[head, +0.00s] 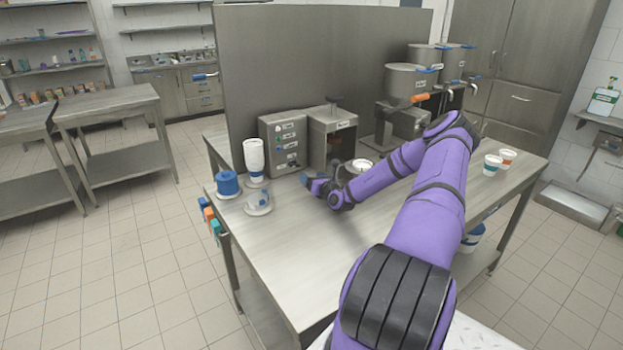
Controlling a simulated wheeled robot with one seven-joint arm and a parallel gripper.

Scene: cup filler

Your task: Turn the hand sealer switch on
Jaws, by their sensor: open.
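A grey control box (270,148) stands at the back left of the steel table. Its front carries several small switches with labels too small to read, so I cannot tell which is the hand sealer's or how each is set. Beside it on the right is a steel machine (318,135) with a dark top knob and a label, perhaps the hand sealer. My gripper (308,181) is low over the table in front of these two, pointing left toward the box's lower right. It looks empty and apart from the box; the fingers are small and dark here.
Steel pots (405,80) stand at back right. The front table is clear.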

